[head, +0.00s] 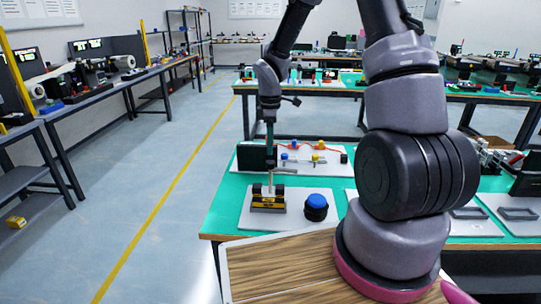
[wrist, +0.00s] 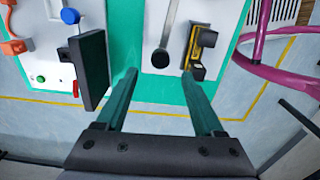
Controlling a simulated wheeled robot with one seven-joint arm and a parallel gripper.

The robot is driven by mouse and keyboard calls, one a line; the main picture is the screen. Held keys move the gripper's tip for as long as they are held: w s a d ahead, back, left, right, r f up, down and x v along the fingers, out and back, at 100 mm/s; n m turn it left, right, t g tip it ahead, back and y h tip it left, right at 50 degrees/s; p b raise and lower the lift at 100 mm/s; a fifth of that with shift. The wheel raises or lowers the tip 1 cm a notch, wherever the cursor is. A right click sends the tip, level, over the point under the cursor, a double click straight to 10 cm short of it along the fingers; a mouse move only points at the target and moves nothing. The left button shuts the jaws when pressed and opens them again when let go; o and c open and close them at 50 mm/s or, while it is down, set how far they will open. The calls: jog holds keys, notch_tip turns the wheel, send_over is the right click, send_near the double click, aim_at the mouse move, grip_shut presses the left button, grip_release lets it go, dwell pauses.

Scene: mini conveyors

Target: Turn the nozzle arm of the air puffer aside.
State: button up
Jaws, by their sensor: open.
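The air puffer appears to be the black-and-yellow block (head: 268,199) on a white board, with a thin upright post and a slim grey nozzle arm (head: 286,171) reaching sideways above it. In the wrist view the nozzle arm (wrist: 167,25) is a grey bar with a round black end, beside the black-and-yellow block (wrist: 206,38). My gripper (wrist: 158,74) is open, its green fingers wide apart. In this view the black end shows between the fingertips, with nothing gripped. In the head view my gripper (head: 270,146) points down above the block; its exact height is unclear.
A blue button (head: 316,201) on a black base stands right of the block. A black upright panel (wrist: 90,70) is close to the left finger. A board with blue and yellow knobs (head: 305,158) lies behind. The green table's left edge is near.

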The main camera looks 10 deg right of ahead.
jog(key=shift+r, duration=2.2)
jog(key=s+d+r+m+t, duration=0.2)
jog(key=s+r+m, duration=0.25)
jog(key=r, duration=0.45)
jog(key=s+d+r+m+t, duration=0.1)
jog(key=s+d+r+m, duration=0.1)
jog(key=s+r+m, duration=0.45)
jog(key=s+d+r+m+t+y, duration=0.1)
jog(key=s+r+m+t, duration=0.3)
jog(key=s+r+m, duration=0.4)
jog(key=s+r+y, duration=0.1)
jog(key=s+r, duration=0.1)
jog(key=s, duration=0.1)
jog(key=shift+s+d+r, duration=0.25)
jog(key=shift+s+r, duration=0.05)
jog(key=shift+r, duration=0.1)
